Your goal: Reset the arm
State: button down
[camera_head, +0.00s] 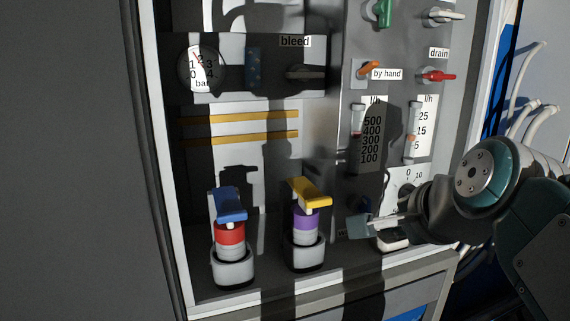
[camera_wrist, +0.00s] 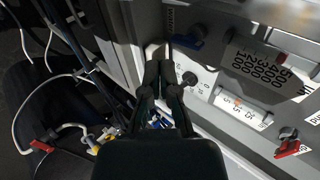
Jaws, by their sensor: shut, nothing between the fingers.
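My gripper (camera_head: 372,224) is at the right of the head view, in front of the lower right part of the cabinet panel (camera_head: 340,190). Its fingers point left and are closed with nothing between them. In the wrist view my gripper (camera_wrist: 165,72) shows from behind, its two fingers together near the panel's lower edge. A small dial marked 0 and 10 (camera_head: 408,178) is just above my gripper in the head view. A blue handle (camera_wrist: 186,40) is close to the fingertips in the wrist view. Whether the fingers touch anything is unclear.
Left of my gripper stand a purple-banded fitting with a yellow handle (camera_head: 309,192) and a red-banded fitting with a blue handle (camera_head: 229,205). Above are flow scales (camera_head: 371,135), an orange handle (camera_head: 369,68), a red drain handle (camera_head: 436,76) and a gauge (camera_head: 201,70). Cables (camera_wrist: 50,120) hang outside the cabinet.

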jog(key=s+f+n+g+h, duration=0.1)
jog(key=s+f+n, duration=0.4)
jog(key=f, duration=0.5)
jog(key=s+f+n+g+h, duration=0.1)
jog(key=s+f+n+g, duration=0.1)
jog(key=s+f+n, duration=0.4)
notch_tip(320, 180, down, 4)
jog(key=n, duration=0.3)
jog(key=shift+s+d+n+g, duration=0.2)
jog(key=shift+d+n+g, duration=0.1)
jog(key=shift+n+g, duration=0.1)
